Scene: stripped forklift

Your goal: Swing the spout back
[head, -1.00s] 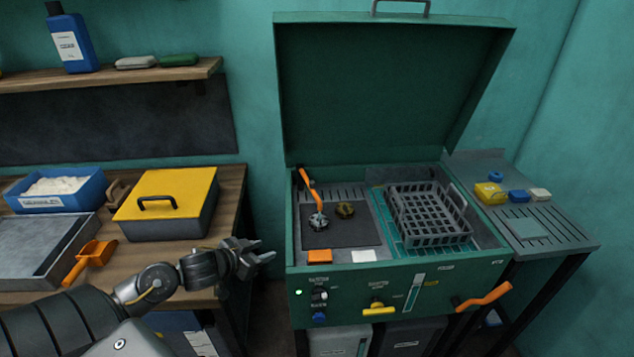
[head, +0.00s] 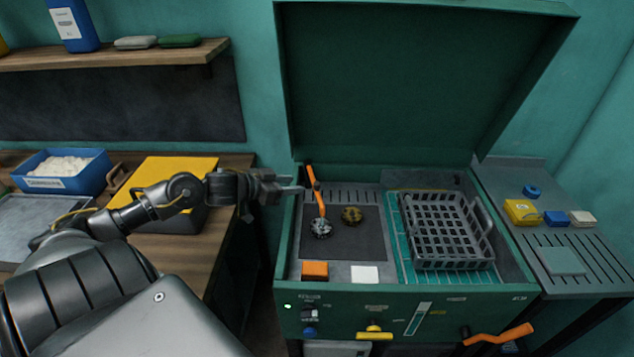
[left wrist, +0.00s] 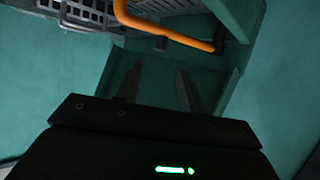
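The orange spout (head: 317,194) is a bent pipe at the left side of the green washing machine's open basin. Its lower end hangs over the dark mat, at a silver round part (head: 321,228). The spout also shows across the top of the left wrist view (left wrist: 165,32). My left gripper (head: 294,184) is at the basin's left wall, just left of the spout and apart from it. In the left wrist view its two fingers (left wrist: 158,86) are spread with nothing between them. My right gripper is in neither view.
The raised lid (head: 385,80) stands behind the basin. A brass round part (head: 352,215) lies on the mat, and a grey basket (head: 445,232) fills the basin's right side. A yellow-lidded box (head: 150,180) is on the left bench below my left arm.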

